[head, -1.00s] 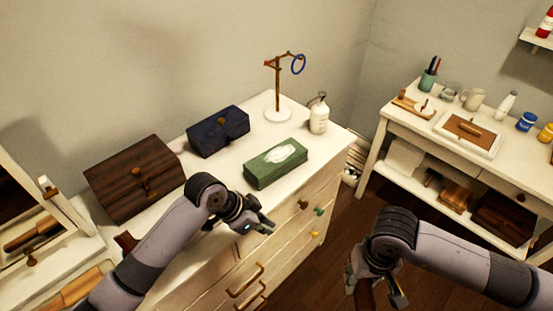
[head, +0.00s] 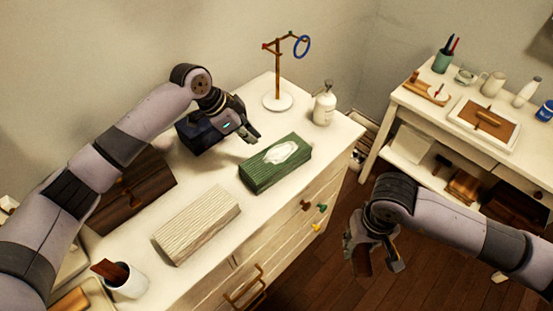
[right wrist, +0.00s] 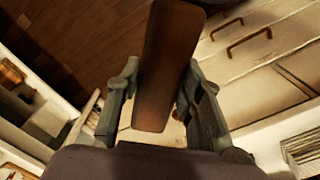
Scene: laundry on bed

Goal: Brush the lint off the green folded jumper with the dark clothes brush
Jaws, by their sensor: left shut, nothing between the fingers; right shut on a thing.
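The green folded jumper (head: 266,172) lies on the white dresser top, with a pale patch of lint (head: 281,152) on its upper face. My left gripper (head: 253,137) is shut and empty, above the dresser just behind and left of the jumper, apart from it. My right gripper (head: 374,262) is shut on the dark brown clothes brush (right wrist: 168,65), out beyond the dresser's front, above the floor. The brush also shows partly in the head view (head: 363,263). In the right wrist view it sits between the two fingers.
A cream ribbed folded cloth (head: 197,225) lies left of the jumper. A dark blue box (head: 197,136) and a wooden chest (head: 140,190) stand behind. A ring stand (head: 278,98) and white bottle (head: 324,105) stand beyond the jumper. A side table (head: 430,110) is at right.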

